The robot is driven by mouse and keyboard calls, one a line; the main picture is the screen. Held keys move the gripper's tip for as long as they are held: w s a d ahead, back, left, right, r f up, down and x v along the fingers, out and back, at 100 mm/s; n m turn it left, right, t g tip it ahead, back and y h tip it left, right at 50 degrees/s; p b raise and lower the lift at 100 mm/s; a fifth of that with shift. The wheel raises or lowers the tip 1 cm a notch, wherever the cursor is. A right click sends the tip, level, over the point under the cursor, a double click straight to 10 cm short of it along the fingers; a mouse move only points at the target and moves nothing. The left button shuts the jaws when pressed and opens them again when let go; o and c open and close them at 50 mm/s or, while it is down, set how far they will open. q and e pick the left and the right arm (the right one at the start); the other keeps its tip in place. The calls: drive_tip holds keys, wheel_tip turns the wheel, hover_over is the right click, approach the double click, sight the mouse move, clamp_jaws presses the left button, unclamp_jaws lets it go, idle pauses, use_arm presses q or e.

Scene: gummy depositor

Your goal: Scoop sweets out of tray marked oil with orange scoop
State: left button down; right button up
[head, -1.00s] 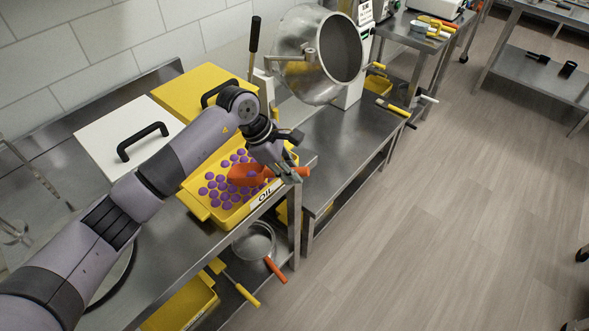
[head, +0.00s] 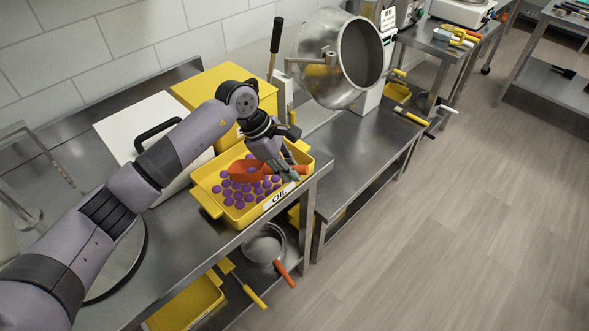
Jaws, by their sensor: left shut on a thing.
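The yellow tray marked OIL (head: 207,203) sits on the steel table near its front edge and holds many round purple sweets (head: 240,194). The orange scoop (head: 246,170) is over the tray, its bowl among or just above the sweets toward the back. I cannot tell whether the bowl holds sweets. My left gripper (head: 286,173) is shut on the scoop's handle, above the right side of the tray. The fingers hide part of the handle. My right gripper is not in view.
A white lidded box (head: 130,123) and a yellow box (head: 205,84) stand behind the tray. A tilted steel drum (head: 345,60) stands to the right. The steel table at right (head: 355,150) has clear room. A sieve (head: 263,246) and yellow bin (head: 188,303) sit below.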

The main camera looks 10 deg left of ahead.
use_arm(q)
drive_tip(key=shift+w+a+b, duration=0.15)
drive_tip(key=shift+a+b, duration=0.15)
drive_tip(key=shift+a, duration=0.7)
drive_tip(key=r+p, duration=0.2)
drive_tip(key=r, duration=0.1)
drive_tip(key=shift+d+y, duration=0.3)
drive_tip(key=shift+d, duration=0.05)
drive_tip(key=shift+d+r+y+p, duration=0.3)
drive_tip(key=shift+r+p, duration=0.35)
drive_tip(key=shift+r, duration=0.45)
drive_tip(key=shift+d+r+y+p, duration=0.15)
drive_tip(key=shift+r+y+p, duration=0.4)
drive_tip(key=shift+r, duration=0.55)
drive_tip(key=shift+d+r+y+p, duration=0.25)
drive_tip(key=shift+r+p, duration=0.5)
drive_tip(key=shift+r, duration=0.35)
drive_tip(key=c, duration=2.1)
unclamp_jaws()
clamp_jaws()
